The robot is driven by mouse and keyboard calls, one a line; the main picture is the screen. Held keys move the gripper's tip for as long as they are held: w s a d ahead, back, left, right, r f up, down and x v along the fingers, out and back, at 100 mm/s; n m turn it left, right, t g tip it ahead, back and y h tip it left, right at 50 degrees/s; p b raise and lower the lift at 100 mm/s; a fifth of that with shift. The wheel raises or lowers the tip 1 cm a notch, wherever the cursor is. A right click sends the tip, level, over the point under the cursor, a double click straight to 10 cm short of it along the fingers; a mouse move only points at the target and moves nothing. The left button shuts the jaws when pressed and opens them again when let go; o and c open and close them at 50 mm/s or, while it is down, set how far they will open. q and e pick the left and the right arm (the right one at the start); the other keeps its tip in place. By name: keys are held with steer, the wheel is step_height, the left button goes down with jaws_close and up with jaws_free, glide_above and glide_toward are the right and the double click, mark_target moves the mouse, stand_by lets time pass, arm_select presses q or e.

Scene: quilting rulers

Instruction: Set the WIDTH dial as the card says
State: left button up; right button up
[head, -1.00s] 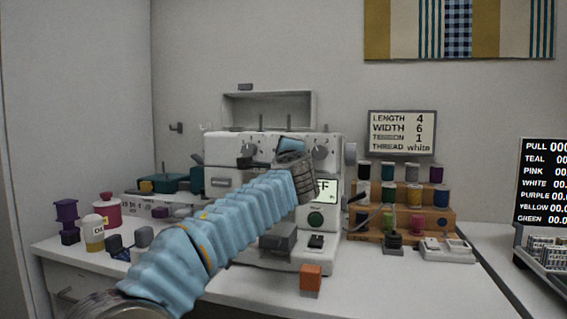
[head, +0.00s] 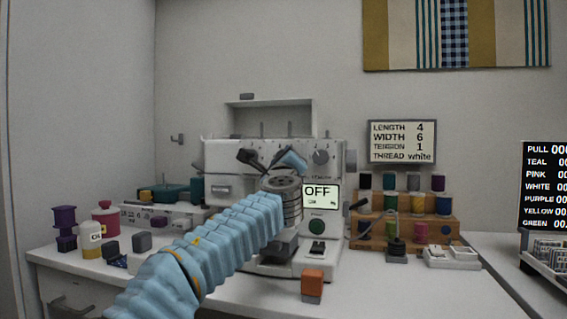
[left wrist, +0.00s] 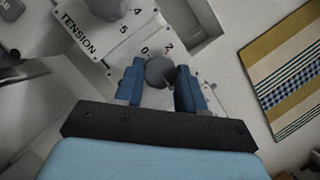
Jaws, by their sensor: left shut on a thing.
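The card (head: 402,142) on the back wall reads LENGTH 4, WIDTH 6, TENSION 1, THREAD white. My left gripper (left wrist: 160,66) is shut on a round grey dial knob (left wrist: 157,73), one blue finger on each side. The numbers 0 and 2 show beside this knob; its name and pointer are hidden. The TENSION dial (left wrist: 106,7) is next to it, marked 4 and 5. Another dial (head: 321,156) shows to the right of my gripper in the head view. My right gripper is not in view.
The machine's screen (head: 318,191) reads OFF, above a green button (head: 317,227). A wooden spool rack (head: 440,226) stands to the right. An orange block (head: 313,279) sits near the table's front. Jars and small blocks crowd the left.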

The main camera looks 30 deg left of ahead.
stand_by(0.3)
arm_select(q)
steer(key=o, duration=1)
steer(key=shift+o, duration=0.2)
steer(key=b+v, duration=0.3)
steer(key=v, duration=1.1)
steer(key=shift+w, duration=0.1)
